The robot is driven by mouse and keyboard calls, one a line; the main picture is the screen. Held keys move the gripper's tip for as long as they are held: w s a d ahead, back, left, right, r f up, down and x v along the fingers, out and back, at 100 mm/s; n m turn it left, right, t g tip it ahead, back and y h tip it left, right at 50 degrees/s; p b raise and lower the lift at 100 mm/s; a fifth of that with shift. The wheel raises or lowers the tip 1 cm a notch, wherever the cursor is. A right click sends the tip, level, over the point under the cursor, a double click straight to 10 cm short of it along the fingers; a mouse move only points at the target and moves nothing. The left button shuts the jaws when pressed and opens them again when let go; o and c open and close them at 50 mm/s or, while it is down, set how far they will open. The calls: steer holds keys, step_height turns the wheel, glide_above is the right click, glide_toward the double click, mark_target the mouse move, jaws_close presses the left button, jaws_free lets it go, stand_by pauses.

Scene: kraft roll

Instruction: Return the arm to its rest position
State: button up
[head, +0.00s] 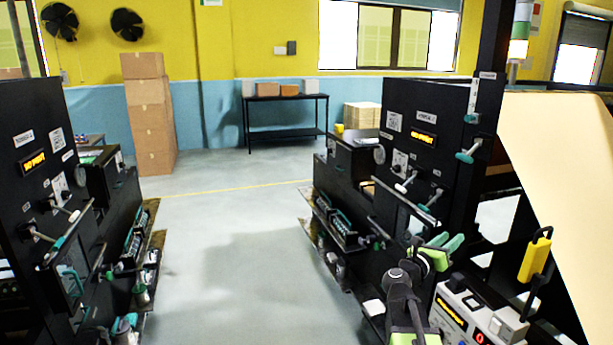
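My gripper (447,243) shows at the lower right, with green fingers pointing up and to the right. It is small and partly overlapped by my arm, so I cannot tell whether it is open or shut. No held object is visible in it. My arm, dark with green parts, rises from the bottom edge. The gripper appears in front of the right black machine (425,110) and above a white control box (470,312) with a lit display. I cannot tell the distance between them.
A wide beige paper sheet (560,170) and a yellow-handled tool (535,255) are at the right. Another black machine (45,110) stands at the left. Grey floor (235,260) is clear between the machines. Stacked boxes (150,115) and a black table (287,99) stand farther back.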

steer(key=w+a+f+n+t+y+b, duration=0.25)
steer(key=w+a+n+t+y, duration=0.2)
steer(key=a+n, duration=0.4)
steer(key=w+a+f+n+t+y+b, duration=0.1)
steer(key=w+a+f+n+t+y, duration=0.25)
steer(key=a+n+y, duration=0.4)
steer(key=a+f+n+g+y+b, duration=0.1)
steer(key=a+f+n+y, duration=0.3)
steer(key=a, duration=0.3)
steer(key=a+f+n+g+y+b, duration=0.1)
steer(key=a+f+n+y, duration=0.1)
steer(key=a+f+n, duration=0.35)
steer(key=s+a+f+n+g+y+b, duration=0.1)
steer(key=s+a+f+n+g, duration=0.2)
steer(key=s+f+n+g, duration=0.25)
steer(key=s+a+f+n+g, duration=0.35)
steer(key=s+f+n, duration=0.2)
steer(key=f, duration=0.35)
steer(key=s+d+f+n+g+h, duration=0.1)
steer(key=s+d+f+n+g, duration=0.1)
steer(key=s, duration=0.5)
steer(key=s+d+f+n+g+h, duration=0.1)
steer(key=s+d+f+n+g, duration=0.2)
steer(key=s+n+g, duration=0.2)
steer(key=shift+s+f, duration=0.25)
steer(key=shift+s, duration=0.85)
